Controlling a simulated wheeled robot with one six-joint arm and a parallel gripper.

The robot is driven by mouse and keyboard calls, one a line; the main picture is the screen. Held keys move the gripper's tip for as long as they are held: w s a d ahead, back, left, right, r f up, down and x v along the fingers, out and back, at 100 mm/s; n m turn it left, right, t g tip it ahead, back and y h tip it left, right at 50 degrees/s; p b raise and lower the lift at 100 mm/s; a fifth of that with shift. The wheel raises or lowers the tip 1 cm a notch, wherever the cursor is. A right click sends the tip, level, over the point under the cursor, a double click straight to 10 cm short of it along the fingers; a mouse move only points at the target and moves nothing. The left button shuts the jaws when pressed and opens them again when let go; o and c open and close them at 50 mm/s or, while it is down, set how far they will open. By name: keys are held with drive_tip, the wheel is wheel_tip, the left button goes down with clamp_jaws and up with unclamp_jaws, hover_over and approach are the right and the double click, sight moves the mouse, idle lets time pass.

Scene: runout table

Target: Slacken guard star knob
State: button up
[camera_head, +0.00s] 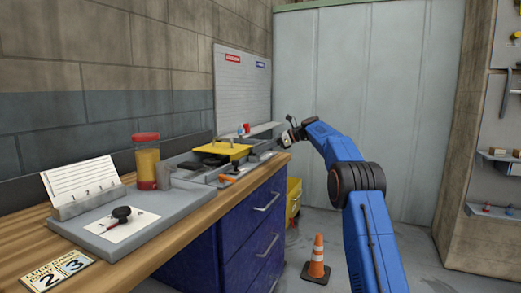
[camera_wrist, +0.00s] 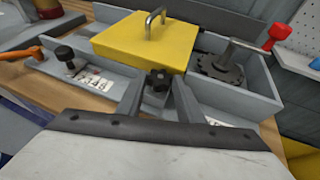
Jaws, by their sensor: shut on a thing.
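The yellow guard (camera_wrist: 145,42) with a metal handle on top covers the middle of the grey machine in the wrist view. It also shows on the bench in the head view (camera_head: 222,149). A black star knob (camera_wrist: 158,78) is at the guard's near edge. My gripper (camera_wrist: 159,92) has a finger on each side of this knob and is shut on it. The finger contact is partly hidden by the small view. In the head view my gripper (camera_head: 289,138) is at the far right end of the bench, where the knob cannot be made out.
Left of the guard are another black knob (camera_wrist: 66,54) and an orange lever (camera_wrist: 20,53). On the right is a crank with a red knob (camera_wrist: 278,31). A yellow jar (camera_head: 147,163) and grey tray (camera_head: 92,243) stand nearer on the bench. An orange cone (camera_head: 317,258) is on the floor.

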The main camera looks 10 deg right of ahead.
drive_tip(key=o, duration=0.8)
drive_tip(key=v, duration=1.7)
drive_tip(key=shift+d, duration=0.25)
